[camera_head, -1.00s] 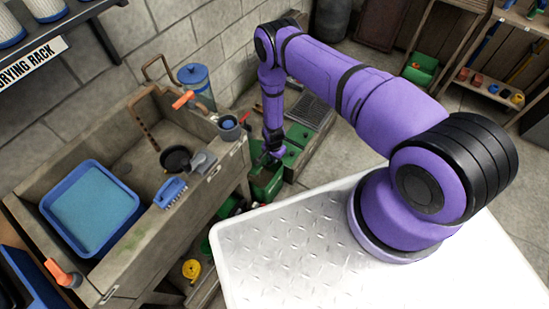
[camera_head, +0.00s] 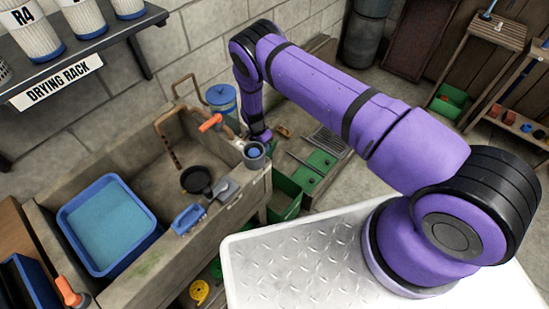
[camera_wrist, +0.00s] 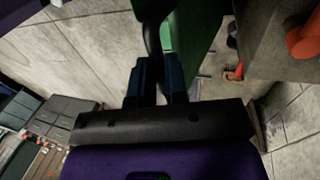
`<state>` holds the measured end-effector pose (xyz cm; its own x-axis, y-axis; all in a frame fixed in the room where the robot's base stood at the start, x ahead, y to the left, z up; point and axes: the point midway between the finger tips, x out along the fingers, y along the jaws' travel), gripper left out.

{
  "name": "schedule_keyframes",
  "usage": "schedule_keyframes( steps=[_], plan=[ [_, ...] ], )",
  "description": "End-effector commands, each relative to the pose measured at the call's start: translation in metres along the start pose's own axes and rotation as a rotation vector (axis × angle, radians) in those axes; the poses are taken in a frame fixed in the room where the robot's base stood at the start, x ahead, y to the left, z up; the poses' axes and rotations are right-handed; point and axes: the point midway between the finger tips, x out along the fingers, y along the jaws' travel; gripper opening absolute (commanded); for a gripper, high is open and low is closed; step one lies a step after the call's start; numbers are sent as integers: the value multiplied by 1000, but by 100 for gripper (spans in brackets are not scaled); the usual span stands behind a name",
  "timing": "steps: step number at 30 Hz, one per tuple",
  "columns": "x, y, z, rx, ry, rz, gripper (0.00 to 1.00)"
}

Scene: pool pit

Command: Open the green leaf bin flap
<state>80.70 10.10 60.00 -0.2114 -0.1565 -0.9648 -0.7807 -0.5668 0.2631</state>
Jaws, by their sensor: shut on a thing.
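The green leaf bin (camera_head: 285,205) stands beside the stone sink's right end in the head view. A green panel (camera_wrist: 192,35), which looks like its flap, stands edge-on ahead of my fingers in the wrist view. My gripper (camera_wrist: 161,65) has its two dark blue fingers close together on a dark, curved handle (camera_wrist: 151,30) next to that panel. In the head view my wrist reaches down behind the sink's corner, and my fingertips are hidden there. How far the flap is open I cannot tell.
The stone sink (camera_head: 232,212) holds a blue tray (camera_head: 155,238). Green lids (camera_head: 318,163) lie beyond the bin. A drying rack (camera_head: 85,65) hangs at upper left.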

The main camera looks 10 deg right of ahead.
Motion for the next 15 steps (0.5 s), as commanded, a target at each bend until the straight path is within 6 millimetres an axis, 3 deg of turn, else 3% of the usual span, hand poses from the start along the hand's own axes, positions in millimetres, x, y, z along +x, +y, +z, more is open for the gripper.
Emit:
schedule_keyframes(
  steps=[6, 15],
  plan=[
    [-8, -26, 2, -4, -1, 0, 0],
    [-13, -41, 2, -3, -3, 6, 0]
  ],
)
